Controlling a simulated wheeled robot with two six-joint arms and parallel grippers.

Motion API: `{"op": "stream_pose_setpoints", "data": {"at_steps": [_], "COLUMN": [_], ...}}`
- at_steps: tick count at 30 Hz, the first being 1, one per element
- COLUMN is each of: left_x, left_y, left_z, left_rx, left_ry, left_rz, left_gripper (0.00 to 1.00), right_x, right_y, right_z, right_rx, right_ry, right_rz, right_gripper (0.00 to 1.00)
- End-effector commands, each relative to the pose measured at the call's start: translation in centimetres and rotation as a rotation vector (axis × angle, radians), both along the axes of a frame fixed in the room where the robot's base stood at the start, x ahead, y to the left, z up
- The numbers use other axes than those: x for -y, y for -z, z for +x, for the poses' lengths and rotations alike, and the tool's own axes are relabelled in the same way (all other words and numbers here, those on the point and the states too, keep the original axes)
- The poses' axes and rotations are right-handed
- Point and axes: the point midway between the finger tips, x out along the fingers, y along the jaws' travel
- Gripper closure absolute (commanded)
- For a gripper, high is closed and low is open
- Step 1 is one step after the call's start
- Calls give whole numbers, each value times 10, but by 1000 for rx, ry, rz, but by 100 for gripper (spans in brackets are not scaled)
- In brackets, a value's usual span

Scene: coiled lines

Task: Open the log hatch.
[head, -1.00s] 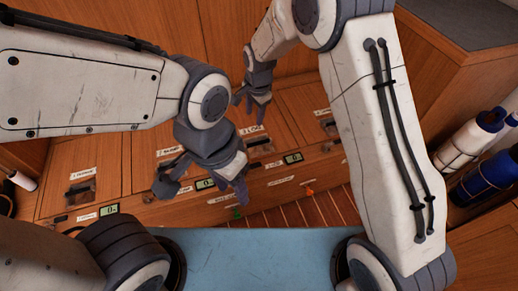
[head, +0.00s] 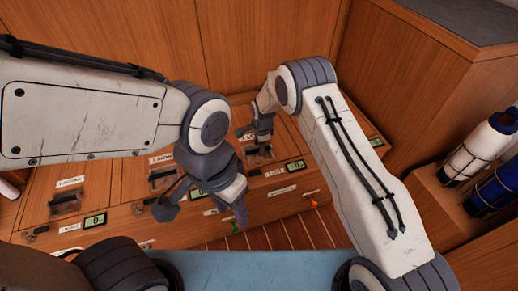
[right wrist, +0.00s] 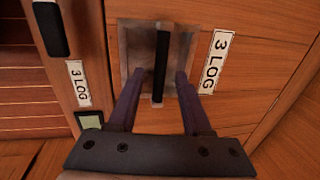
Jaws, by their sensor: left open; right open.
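The log hatch (right wrist: 260,85) is a wooden lid labelled "3 LOG" in the right wrist view. It lies shut, flush with the bench top. Its black bar handle (right wrist: 161,65) sits in a metal recess. My right gripper (right wrist: 158,82) is open, with one finger on each side of the bar's near end and a gap on both sides. In the head view my right gripper (head: 258,150) is over the log hatch's recess and partly hides it. My left gripper (head: 203,212) is open and empty, in front of the bench.
Two similar hatches with recessed handles (head: 66,201) lie to the left on the bench top. The bench front has small displays (head: 95,220), a green tag (head: 235,228) and an orange tag (head: 313,203). A wooden wall rises behind.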

Motion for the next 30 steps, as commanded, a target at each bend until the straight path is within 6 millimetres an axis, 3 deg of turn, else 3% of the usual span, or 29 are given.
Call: {"op": "stream_pose_setpoints", "data": {"at_steps": [11,15,30], "left_x": [0,0,0], "left_y": [2,2,2], "left_z": [0,0,0], "left_rx": [0,0,0], "left_ry": [0,0,0], "left_rz": [0,0,0], "left_gripper": [50,50,50], "right_x": [0,0,0], "right_y": [6,6,6], "right_z": [1,1,1], "right_rx": [0,0,-1], "right_ry": [-1,-1,-1], "right_rz": [0,0,0], "right_gripper": [51,100,100]}}
